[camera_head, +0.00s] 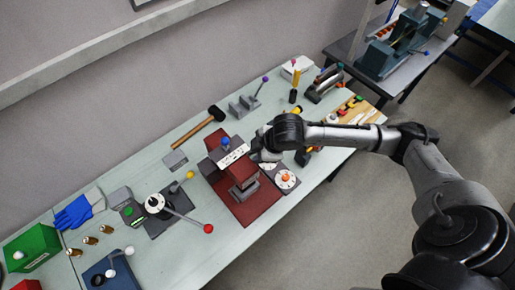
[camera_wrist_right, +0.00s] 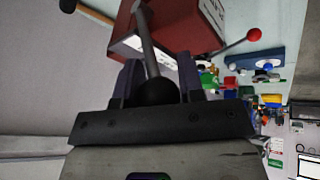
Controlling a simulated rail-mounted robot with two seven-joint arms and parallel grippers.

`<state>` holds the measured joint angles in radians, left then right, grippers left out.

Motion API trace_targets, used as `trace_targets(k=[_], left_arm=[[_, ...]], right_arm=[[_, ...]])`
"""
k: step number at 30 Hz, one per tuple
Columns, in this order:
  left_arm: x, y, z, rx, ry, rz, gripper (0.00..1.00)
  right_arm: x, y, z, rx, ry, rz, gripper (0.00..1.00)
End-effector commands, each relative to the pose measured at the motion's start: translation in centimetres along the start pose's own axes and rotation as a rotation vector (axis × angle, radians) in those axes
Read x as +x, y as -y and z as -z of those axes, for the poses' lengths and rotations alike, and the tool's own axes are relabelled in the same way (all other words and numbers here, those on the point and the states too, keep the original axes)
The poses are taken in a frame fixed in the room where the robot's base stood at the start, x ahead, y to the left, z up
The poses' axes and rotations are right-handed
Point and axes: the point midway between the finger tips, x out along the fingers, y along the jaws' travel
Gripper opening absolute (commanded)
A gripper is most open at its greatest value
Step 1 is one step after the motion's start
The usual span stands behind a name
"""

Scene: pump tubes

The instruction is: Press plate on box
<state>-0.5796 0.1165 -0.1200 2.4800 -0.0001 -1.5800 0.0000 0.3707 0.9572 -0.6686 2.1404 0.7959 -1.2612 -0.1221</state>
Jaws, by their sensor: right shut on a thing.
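A dark red box (camera_head: 213,170) with a white label strip (camera_head: 234,156) stands on a red base plate (camera_head: 249,212) at mid table. A blue-grey piece with a blue knob (camera_head: 225,141) is at its top. My right gripper (camera_head: 258,152) is at the box's right side. In the right wrist view, my right gripper (camera_wrist_right: 159,75) is shut on the black ball knob (camera_wrist_right: 158,93) of a grey lever rod (camera_wrist_right: 147,45). The rod runs up beside the red box (camera_wrist_right: 185,22). In the head view the knob is hidden behind my gripper. My left gripper is not in view.
Dials with an orange knob (camera_head: 287,178) sit right of the base plate. A hammer (camera_head: 200,128) lies behind the box. A lever device with a red ball (camera_head: 208,228) is at front left. A green box (camera_head: 32,246) stands far left. Bare table lies at the front.

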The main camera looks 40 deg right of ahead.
Motion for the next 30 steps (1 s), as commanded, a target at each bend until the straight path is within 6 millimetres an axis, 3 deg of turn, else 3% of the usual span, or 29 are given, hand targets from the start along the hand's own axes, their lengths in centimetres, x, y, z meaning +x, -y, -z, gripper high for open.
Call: trace_targets(k=[30], left_arm=[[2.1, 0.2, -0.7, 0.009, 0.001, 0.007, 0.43]], right_arm=[[0.9, 2.5, -2.0, -0.031, -0.068, -0.103, 0.12]])
